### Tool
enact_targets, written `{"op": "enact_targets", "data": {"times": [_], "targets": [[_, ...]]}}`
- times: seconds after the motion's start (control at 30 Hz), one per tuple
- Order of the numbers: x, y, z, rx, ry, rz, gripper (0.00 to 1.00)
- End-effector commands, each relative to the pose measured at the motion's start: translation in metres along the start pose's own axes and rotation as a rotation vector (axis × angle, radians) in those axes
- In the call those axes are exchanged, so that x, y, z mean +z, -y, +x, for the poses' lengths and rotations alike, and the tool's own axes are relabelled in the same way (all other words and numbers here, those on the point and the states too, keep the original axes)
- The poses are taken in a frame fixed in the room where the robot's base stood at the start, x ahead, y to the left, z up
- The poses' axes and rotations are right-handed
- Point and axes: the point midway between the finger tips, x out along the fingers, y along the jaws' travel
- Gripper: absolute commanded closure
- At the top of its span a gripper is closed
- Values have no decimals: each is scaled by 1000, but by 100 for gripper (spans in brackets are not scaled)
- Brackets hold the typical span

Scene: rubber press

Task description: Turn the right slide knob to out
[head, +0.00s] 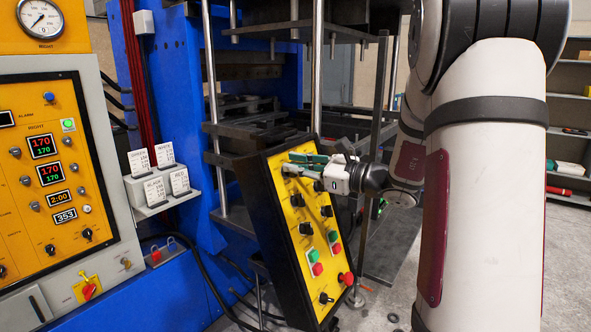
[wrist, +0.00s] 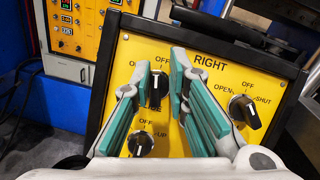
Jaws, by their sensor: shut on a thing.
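The knob between my fingers (wrist: 157,90) is black with a pale pointer line, on the yellow panel (wrist: 210,92) under the word RIGHT. Its pointer is at OFF; a label starting with O shows left of it, the rest hidden by my finger. My gripper (wrist: 160,66) is shut on this knob, with a green-padded finger on each side. In the head view my gripper (head: 300,163) reaches from the right to the upper part of the tilted panel (head: 290,222), and the held knob is hard to make out.
An OPEN/OFF/SHUT knob (wrist: 244,111) is right of my fingers; another with OFF and UP (wrist: 140,144) is below them. Lower on the panel are green and red buttons (head: 317,269). A control cabinet (head: 110,150) stands left, and the blue press (head: 180,60) is behind.

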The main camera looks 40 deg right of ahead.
Motion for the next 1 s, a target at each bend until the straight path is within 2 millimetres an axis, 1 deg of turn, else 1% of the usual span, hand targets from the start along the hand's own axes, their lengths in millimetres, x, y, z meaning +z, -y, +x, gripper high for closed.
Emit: {"op": "enact_targets", "data": {"times": [0.03, 0.3, 0.5, 0.7, 1.0], "targets": [[-2, -8, 6, 38, 7, -36, 100], [-2, -11, 6, 116, 8, -248, 100], [-3, -13, 5, 162, 9, -370, 100], [-3, -14, 4, 191, 9, -450, 100], [-3, -14, 3, 207, 9, -493, 100]]}}
